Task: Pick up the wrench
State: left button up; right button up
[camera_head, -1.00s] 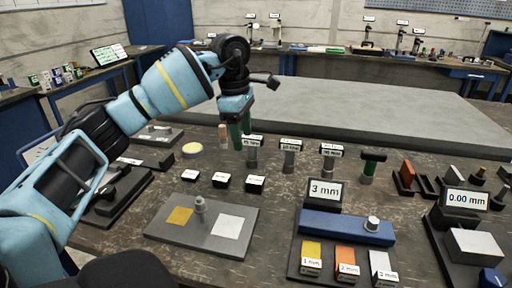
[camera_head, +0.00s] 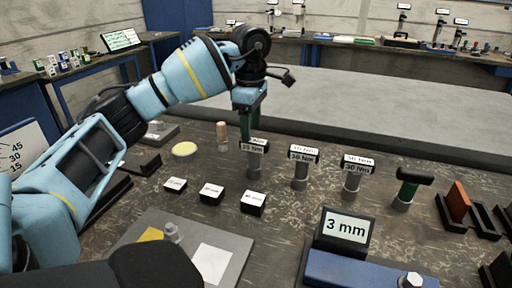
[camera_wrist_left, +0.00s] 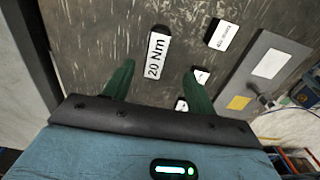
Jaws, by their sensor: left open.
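No thing in view is plainly marked as the wrench. In the left wrist view, a 20 Nm label (camera_wrist_left: 157,56) lies ahead between the spread fingers (camera_wrist_left: 160,85), apart from both. My right gripper is not in view.
Several small black blocks with white labels (camera_head: 211,193) sit in front of the labelled tools. A wooden peg (camera_head: 221,136) and a cream disc (camera_head: 185,150) are left of my gripper.

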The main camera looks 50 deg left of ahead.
aim_at(254, 141)
pick_arm(q)
notch_tip(254, 141, down, 2)
jog(key=shift+f, duration=0.25)
jog(key=shift+w+f+b, duration=0.2)
jog(key=shift+f+b, duration=0.05)
jog(key=shift+f, duration=1.05)
jog(key=shift+w+f+b, duration=0.2)
jog(key=shift+f, duration=1.1)
grip_shut()
